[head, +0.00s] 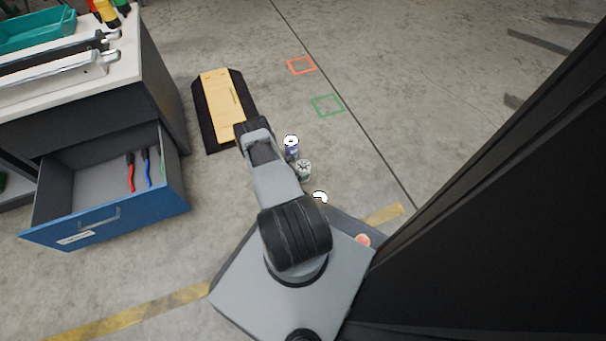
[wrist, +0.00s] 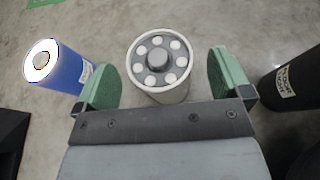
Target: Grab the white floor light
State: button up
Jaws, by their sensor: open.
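The white floor light (wrist: 160,92) stands upright in the middle of the wrist view, with a grey top carrying a ring of several white lamps around a knob. In the head view it is the pale can (head: 304,171) just right of my arm. My gripper (wrist: 163,78) is open, its green fingers to the left and right of the white light with gaps on both sides. I cannot tell how deep the fingertips reach along it. The gripper is hidden behind my arm in the head view.
A blue floor light (wrist: 62,72) stands close to the left finger, a black labelled one (wrist: 292,80) beyond the right finger. The floor by the green square (head: 327,105) is clear.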

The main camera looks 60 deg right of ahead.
jog(key=shift+b+x, duration=0.35)
jog(key=shift+x, duration=1)
jog(key=c, duration=1.3)
jog(key=shift+c, duration=0.3)
jog(key=shift+r, duration=0.1)
